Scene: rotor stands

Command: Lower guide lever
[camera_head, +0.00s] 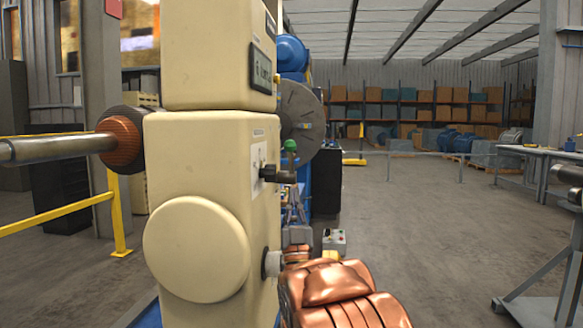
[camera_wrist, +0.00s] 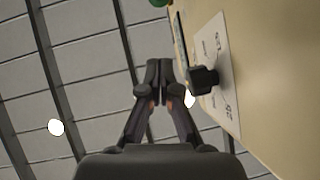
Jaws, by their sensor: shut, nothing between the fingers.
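The guide lever appears as a black stub with a green ball knob (camera_head: 290,146) on the right-hand face of the cream machine (camera_head: 205,190). The knob stands above the black stub (camera_head: 278,174) in the head view. In the wrist view, the green knob (camera_wrist: 160,2) is cut off at the top edge, and the black stub (camera_wrist: 204,80) juts from a white label plate (camera_wrist: 225,90). My gripper (camera_head: 292,190) points upward just below the stub and knob in the head view. In the wrist view, its fingertips (camera_wrist: 160,68) are together and empty, left of the stub. Contact with the lever cannot be told.
The machine's face rises close on the right in the wrist view. A grey disc (camera_head: 301,122) and blue machinery (camera_head: 290,52) stand behind the lever. A small control box (camera_head: 335,240) with buttons sits lower right. Open floor (camera_head: 430,220) lies to the right.

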